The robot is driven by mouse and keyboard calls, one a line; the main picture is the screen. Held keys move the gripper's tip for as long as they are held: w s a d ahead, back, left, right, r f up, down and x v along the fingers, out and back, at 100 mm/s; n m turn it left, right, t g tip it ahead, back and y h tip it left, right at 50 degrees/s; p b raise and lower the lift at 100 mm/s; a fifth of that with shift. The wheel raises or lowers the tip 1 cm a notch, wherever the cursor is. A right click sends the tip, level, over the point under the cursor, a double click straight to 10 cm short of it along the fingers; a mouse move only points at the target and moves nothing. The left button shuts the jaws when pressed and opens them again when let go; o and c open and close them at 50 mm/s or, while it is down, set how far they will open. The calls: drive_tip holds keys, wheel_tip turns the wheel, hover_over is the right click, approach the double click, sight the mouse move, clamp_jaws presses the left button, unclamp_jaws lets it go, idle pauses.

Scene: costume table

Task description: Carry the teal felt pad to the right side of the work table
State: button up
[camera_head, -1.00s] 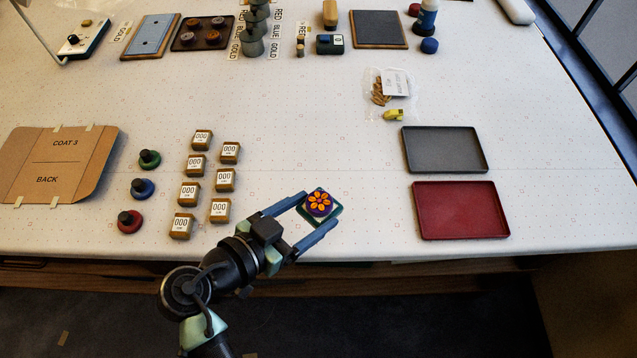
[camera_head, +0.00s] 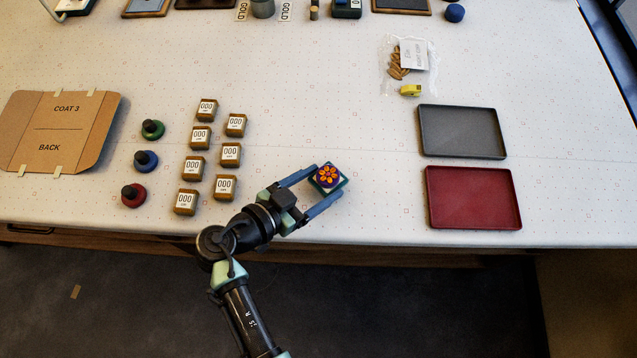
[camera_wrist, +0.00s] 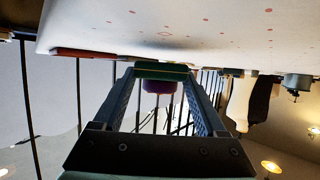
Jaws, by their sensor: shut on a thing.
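The teal felt pad (camera_head: 343,186) is a small square between the fingertips of my gripper (camera_head: 327,182), over the front middle of the table. A round purple piece with an orange flower (camera_head: 327,174) sits on top of it. My gripper is shut on the pad; its blue fingers reach in from the lower left. In the wrist view, which is upside down, the pad (camera_wrist: 160,69) spans the fingertips and the purple piece (camera_wrist: 158,87) shows against it. The work table (camera_head: 300,90) is white with small red marks. I cannot tell how high the pad is above it.
A red tray (camera_head: 473,198) and a grey tray (camera_head: 461,132) lie to the right. A bag of brass pieces (camera_head: 408,62) lies behind them. Several labelled blocks (camera_head: 231,155) and three stampers (camera_head: 145,161) stand left. The surface between pad and red tray is clear.

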drive_tip(key=shift+f, duration=0.8)
drive_tip(key=shift+f+b, duration=0.25)
drive_tip(key=shift+b, duration=0.05)
drive_tip(key=o, duration=1.3)
drive_tip(key=shift+o, duration=0.2)
drive_tip(key=shift+r, duration=0.1)
